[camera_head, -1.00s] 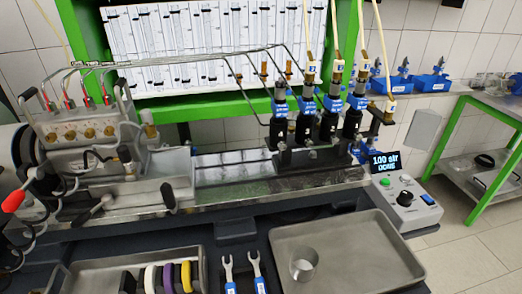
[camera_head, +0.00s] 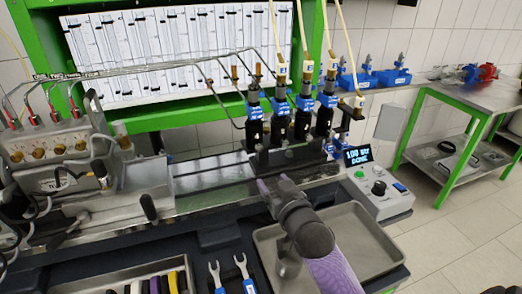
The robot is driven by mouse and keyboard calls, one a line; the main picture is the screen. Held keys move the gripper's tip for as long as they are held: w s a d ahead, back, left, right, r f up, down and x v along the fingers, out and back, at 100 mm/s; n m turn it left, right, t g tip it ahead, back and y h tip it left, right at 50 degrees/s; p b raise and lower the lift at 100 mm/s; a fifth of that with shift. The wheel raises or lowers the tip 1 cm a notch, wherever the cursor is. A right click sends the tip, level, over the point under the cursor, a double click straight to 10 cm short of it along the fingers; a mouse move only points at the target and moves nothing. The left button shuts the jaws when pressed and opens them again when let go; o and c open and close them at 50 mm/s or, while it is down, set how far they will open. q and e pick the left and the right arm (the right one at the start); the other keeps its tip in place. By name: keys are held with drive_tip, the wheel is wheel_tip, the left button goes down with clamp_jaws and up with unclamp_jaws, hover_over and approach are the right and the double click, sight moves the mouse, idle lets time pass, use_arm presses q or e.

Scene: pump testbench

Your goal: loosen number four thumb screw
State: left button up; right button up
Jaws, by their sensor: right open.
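Several black injectors with blue tags stand in a row on the bench's clamp block. The rightmost black injector (camera_head: 323,118) is near the right end of the rail. Small screw-like parts show along the front of the dark clamp block (camera_head: 284,157), too small to tell which is number four. My right gripper (camera_head: 274,184) reaches in from the lower right and is open, just below and in front of the clamp block. It appears apart from the screws and holds nothing visible. My left gripper is out of view.
A metal tray (camera_head: 366,245) lies beneath my right arm, with a metal cup (camera_head: 288,262) partly hidden. Two blue-handled wrenches (camera_head: 243,270) lie left of it. A control box (camera_head: 380,190) stands at right. The metal rail (camera_head: 210,185) left of the clamp block is clear.

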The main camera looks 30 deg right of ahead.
sight(260, 150)
drive_tip(key=shift+t, duration=0.5)
drive_tip(key=b+x, duration=0.1)
drive_tip(key=x, duration=0.2)
drive_tip(key=r+x, duration=0.1)
drive_tip(key=x, duration=0.2)
drive_tip(key=d+b+x, duration=0.1)
drive_tip(key=x, duration=0.2)
drive_tip(key=shift+w+d+r+b, duration=0.1)
drive_tip(key=shift+w+r+b, duration=0.15)
drive_tip(key=shift+b, duration=0.1)
drive_tip(key=shift+w+d+r, duration=0.1)
drive_tip(key=shift+w, duration=0.4)
drive_tip(key=shift+c, duration=0.3)
clamp_jaws()
